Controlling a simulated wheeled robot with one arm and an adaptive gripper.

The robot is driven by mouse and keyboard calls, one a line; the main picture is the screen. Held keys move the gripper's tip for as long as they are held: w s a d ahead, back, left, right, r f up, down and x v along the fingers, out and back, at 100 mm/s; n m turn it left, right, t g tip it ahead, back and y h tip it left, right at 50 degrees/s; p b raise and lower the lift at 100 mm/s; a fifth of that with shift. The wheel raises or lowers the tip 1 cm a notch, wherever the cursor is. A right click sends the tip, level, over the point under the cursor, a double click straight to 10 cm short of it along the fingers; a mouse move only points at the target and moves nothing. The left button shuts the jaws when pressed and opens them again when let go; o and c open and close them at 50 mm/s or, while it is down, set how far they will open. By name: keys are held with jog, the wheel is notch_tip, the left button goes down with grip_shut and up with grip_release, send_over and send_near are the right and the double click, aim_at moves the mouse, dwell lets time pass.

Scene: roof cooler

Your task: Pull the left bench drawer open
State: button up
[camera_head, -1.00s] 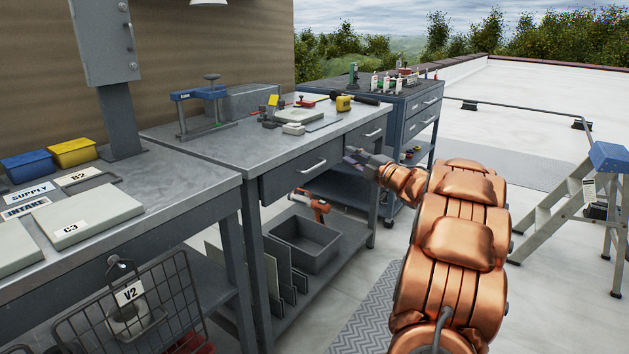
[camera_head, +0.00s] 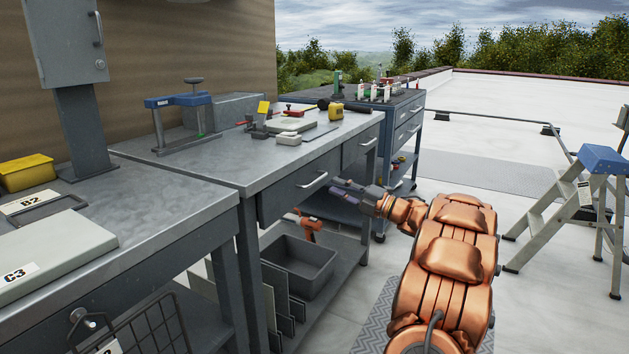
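The left bench drawer (camera_head: 285,199) is a dark grey front under the near end of the middle workbench (camera_head: 215,172). It looks shut, flush with the bench frame. Its pale bar handle (camera_head: 313,181) is in clear view. My gripper (camera_head: 338,190) is just right of the handle in the picture, with its fingers pointing left towards the drawer front. A gap shows between the fingertips and the handle, so it holds nothing I can see. The fingers are small and seen from behind, and their spread is unclear. The right bench drawer (camera_head: 357,148) also looks shut.
A grey bin (camera_head: 300,265) and an orange drill (camera_head: 308,226) are on the shelf below. The nearer bench (camera_head: 150,222) with a wire basket (camera_head: 140,335) stands at left. A stepladder (camera_head: 560,205) is at right. The floor between is open.

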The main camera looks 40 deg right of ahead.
aim_at(318, 179)
jog(key=b+x, duration=0.1)
jog(key=x, duration=0.5)
jog(key=shift+w+a, duration=0.25)
jog(key=shift+w, duration=0.1)
grip_shut()
